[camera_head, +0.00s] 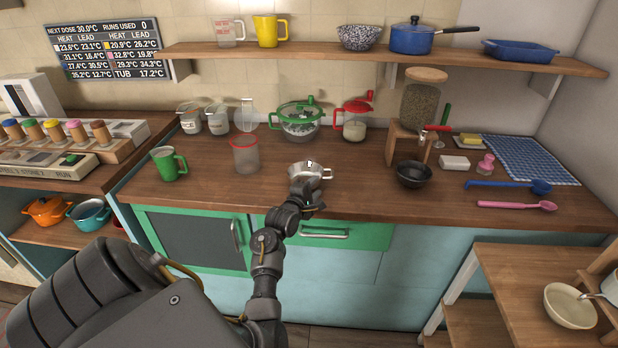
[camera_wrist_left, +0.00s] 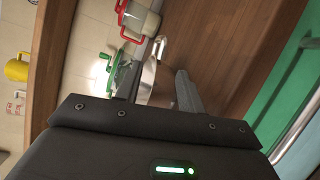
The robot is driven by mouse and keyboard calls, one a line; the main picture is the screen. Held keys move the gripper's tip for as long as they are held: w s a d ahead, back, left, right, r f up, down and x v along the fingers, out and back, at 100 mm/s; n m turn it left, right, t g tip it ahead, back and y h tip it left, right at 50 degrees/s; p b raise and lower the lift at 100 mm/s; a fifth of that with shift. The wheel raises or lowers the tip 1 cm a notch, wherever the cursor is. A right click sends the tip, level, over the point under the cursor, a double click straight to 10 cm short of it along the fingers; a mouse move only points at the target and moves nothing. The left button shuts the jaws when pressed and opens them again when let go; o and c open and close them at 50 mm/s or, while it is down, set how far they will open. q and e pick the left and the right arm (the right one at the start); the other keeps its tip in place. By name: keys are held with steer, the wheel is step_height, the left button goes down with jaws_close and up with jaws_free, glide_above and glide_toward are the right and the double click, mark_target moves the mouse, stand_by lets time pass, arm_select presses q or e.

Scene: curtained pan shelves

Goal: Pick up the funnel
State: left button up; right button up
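A shiny metal funnel (camera_head: 306,168) with a small handle on its right stands near the middle of the wooden counter (camera_head: 350,200). My left gripper (camera_head: 306,188) is at the near side of the funnel and hides part of it. In the left wrist view the two fingers (camera_wrist_left: 160,85) are spread apart, and the metal funnel (camera_wrist_left: 149,72) shows between and beyond them. A gap shows between the funnel and the finger on the right there. My right gripper is not in view.
A clear red-rimmed jug (camera_head: 246,156) stands left of the funnel, and a black bowl (camera_head: 413,174) stands to its right. Behind are a green-handled glass pot (camera_head: 299,122) and a red-lidded jar (camera_head: 354,122). The counter's front strip is mostly clear.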

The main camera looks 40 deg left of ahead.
mark_target(325, 179)
arm_select(q)
steer(key=shift+w+r, duration=0.1)
steer(key=shift+w, duration=0.25)
steer(key=x, duration=0.1)
steer(key=p+x, duration=0.1)
steer(key=x, duration=0.1)
steer(key=shift+w+d, duration=0.2)
steer(key=shift+w, duration=0.15)
steer(key=shift+w+a+f, duration=0.15)
steer(key=shift+w+f, duration=0.15)
steer(key=shift+w, duration=0.2)
jaws_close()
